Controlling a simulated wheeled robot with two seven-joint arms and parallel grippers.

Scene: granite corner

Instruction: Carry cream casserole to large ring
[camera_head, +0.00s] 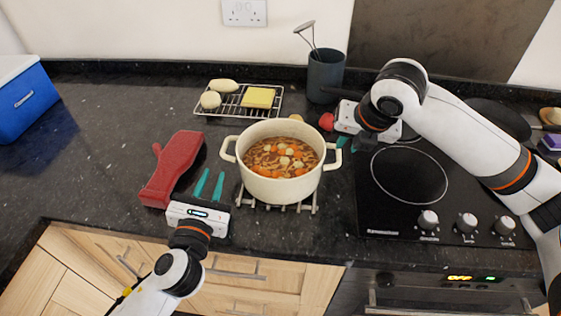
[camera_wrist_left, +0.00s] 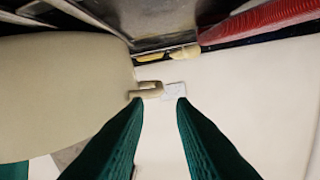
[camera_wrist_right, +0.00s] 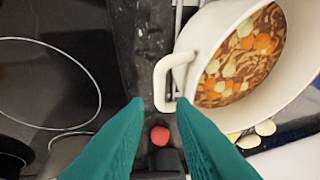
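The cream casserole (camera_head: 256,185), full of soup with carrot pieces, sits upright on a metal trivet (camera_head: 313,203) left of the hob. The large ring (camera_head: 408,201) is the bare circle on the black hob. My left gripper (camera_head: 209,183) is open and empty, left of the pot; the left handle (camera_wrist_left: 150,90) shows just beyond its fingertips. My right gripper (camera_head: 347,142) is open, by the right handle (camera_head: 332,157); in the right wrist view that handle (camera_wrist_right: 163,82) is ahead of the fingertips, nearer the right finger. I cannot tell whether either finger touches.
A red mitt (camera_head: 175,168) lies left of my left gripper. A wire rack (camera_head: 228,109) with yellow and pale food and a grey utensil pot (camera_head: 325,75) stand behind. A red round item (camera_head: 326,121) is by my right gripper. A dark pan (camera_head: 497,119) sits at the hob's back right.

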